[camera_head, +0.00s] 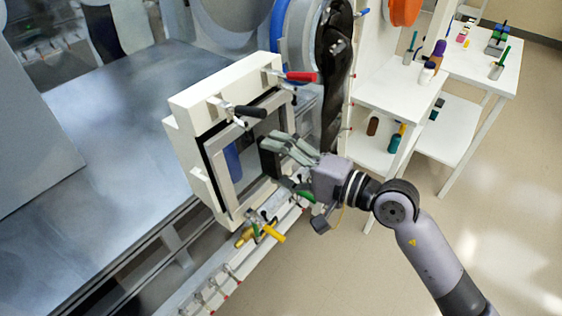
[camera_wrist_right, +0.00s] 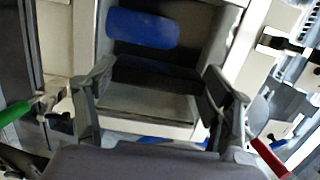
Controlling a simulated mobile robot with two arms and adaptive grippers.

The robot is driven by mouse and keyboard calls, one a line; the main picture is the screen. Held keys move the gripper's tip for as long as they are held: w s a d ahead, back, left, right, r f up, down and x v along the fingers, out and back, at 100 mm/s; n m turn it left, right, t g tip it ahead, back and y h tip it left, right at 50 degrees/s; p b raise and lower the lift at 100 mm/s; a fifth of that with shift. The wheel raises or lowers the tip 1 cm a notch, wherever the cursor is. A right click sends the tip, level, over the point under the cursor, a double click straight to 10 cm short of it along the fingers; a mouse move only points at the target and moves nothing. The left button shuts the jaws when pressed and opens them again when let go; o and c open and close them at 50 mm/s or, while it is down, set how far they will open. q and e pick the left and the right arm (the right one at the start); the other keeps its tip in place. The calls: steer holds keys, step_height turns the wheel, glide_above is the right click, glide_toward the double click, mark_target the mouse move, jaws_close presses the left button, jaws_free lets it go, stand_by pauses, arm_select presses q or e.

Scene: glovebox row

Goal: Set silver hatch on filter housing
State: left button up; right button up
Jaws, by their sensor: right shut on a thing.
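The filter housing (camera_head: 185,103) is a white box with a square, dark-edged front opening. The silver hatch (camera_head: 222,183) shows as a grey square frame at that opening; whether it is fully seated I cannot tell. A blue patch (camera_head: 232,158) shows within the frame, and it also shows in the right wrist view (camera_wrist_right: 142,28). My right gripper (camera_head: 268,157) is at the front of the hatch, its fingers shut on it; the exact grip is partly hidden. In the right wrist view the fingers (camera_wrist_right: 155,95) stand wide apart. My left gripper is not in view.
Toggle clamps with black (camera_head: 249,111), red (camera_head: 301,76), green (camera_head: 303,194) and yellow (camera_head: 272,233) handles sit around the opening. White shelves (camera_head: 400,95) with bottles stand to the right. A bare grey surface (camera_head: 100,150) lies to the left. Floor at lower right is clear.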

steer(key=shift+b+x, duration=0.5)
steer(key=shift+x, duration=0.35)
stand_by(1.0)
steer(key=o, duration=1.3)
steer(key=shift+w+r, duration=0.1)
steer(key=shift+r, duration=0.1)
steer(key=o, duration=0.5)
steer(key=shift+f, duration=0.1)
